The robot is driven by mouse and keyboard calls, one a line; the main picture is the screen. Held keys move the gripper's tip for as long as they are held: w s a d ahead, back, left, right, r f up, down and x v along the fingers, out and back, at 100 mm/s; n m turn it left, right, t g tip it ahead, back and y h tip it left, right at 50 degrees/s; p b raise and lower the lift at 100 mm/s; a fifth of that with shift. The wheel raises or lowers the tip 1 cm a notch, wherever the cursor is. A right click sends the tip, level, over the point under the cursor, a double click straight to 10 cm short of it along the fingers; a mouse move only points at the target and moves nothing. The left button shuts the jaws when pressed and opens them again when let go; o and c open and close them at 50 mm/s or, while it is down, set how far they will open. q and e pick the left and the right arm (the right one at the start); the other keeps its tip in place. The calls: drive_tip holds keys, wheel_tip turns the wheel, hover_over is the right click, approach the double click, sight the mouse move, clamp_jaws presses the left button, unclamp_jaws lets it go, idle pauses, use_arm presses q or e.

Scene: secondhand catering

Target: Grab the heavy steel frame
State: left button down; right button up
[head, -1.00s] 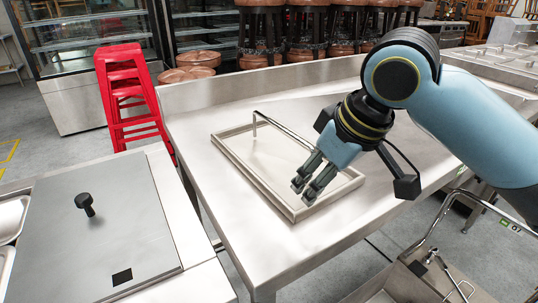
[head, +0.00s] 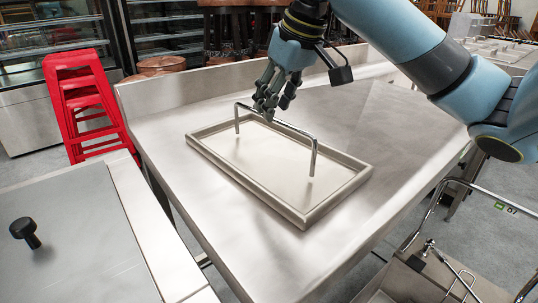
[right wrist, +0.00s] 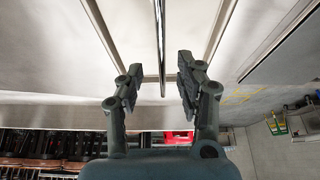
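The steel frame (head: 325,205) is a shallow rectangular tray with a raised rim, lying flat on the steel table. A thin chrome bar handle (head: 313,155) stands upright over it on two posts. My right gripper (head: 270,107) is at the handle's top bar, nearer its far-left end. In the right wrist view, the open fingers (right wrist: 158,88) stand apart on either side of the handle bar (right wrist: 162,40), with gaps visible. Whether a finger touches the bar is unclear. The frame's rim (right wrist: 212,38) also shows there. My left gripper is not in view.
The steel table (head: 230,245) has bare room around the frame and a raised back edge. A counter lid with a black knob (head: 25,232) is at left. A steel bin with a chrome handle (head: 430,215) is at lower right.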

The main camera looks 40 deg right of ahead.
drive_tip(key=b+x, duration=0.1)
drive_tip(key=x, duration=0.3)
drive_tip(key=shift+a+f, duration=0.1)
drive_tip(key=shift+f, duration=0.1)
clamp_jaws()
drive_tip(key=shift+r, duration=0.1)
